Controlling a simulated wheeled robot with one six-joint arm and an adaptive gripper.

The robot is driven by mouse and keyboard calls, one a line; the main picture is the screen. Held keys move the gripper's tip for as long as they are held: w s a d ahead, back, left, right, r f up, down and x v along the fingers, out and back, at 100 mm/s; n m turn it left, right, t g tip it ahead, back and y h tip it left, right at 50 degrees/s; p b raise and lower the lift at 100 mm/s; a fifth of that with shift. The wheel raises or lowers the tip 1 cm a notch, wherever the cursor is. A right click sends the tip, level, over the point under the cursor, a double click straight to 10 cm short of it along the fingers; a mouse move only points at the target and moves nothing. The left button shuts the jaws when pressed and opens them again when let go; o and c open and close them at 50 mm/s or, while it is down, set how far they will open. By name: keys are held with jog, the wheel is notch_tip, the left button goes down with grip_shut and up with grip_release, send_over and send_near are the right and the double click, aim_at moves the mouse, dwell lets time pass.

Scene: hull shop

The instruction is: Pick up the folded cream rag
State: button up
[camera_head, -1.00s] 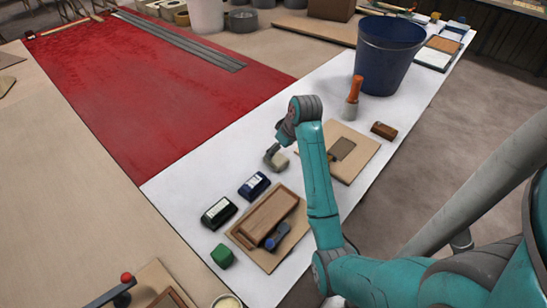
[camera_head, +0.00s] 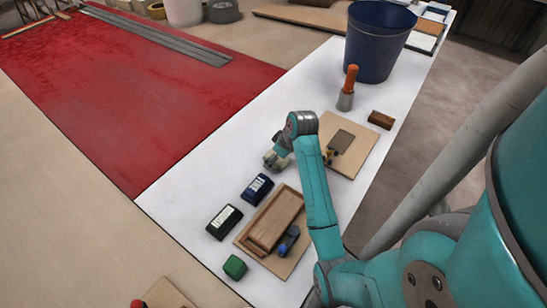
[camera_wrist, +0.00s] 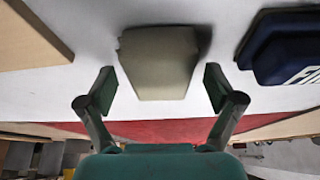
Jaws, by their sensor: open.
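The folded cream rag (camera_wrist: 160,62) lies on the white table covering, a small thick block in the wrist view. My gripper (camera_wrist: 160,84) is open, with one finger on each side of the rag's near part. Gaps show between the rag and both fingers, so it is not gripped. In the head view my gripper (camera_head: 272,160) is low over the white strip, beside the tan board, and mostly hides the rag there.
A dark blue box (camera_head: 257,188) stands close by, also at right in the wrist view (camera_wrist: 285,45). A tan board (camera_head: 362,160) lies on the other side. A black box (camera_head: 224,221), wooden tray (camera_head: 273,222), green block (camera_head: 235,266) and blue bucket (camera_head: 378,45) share the strip.

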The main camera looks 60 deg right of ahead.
jog(key=c, duration=1.2)
jog(key=shift+c, duration=0.2)
notch_tip(320, 180, up, 10)
jog(key=o, duration=0.5)
jog(key=shift+c, duration=0.2)
jog(key=c, duration=0.3)
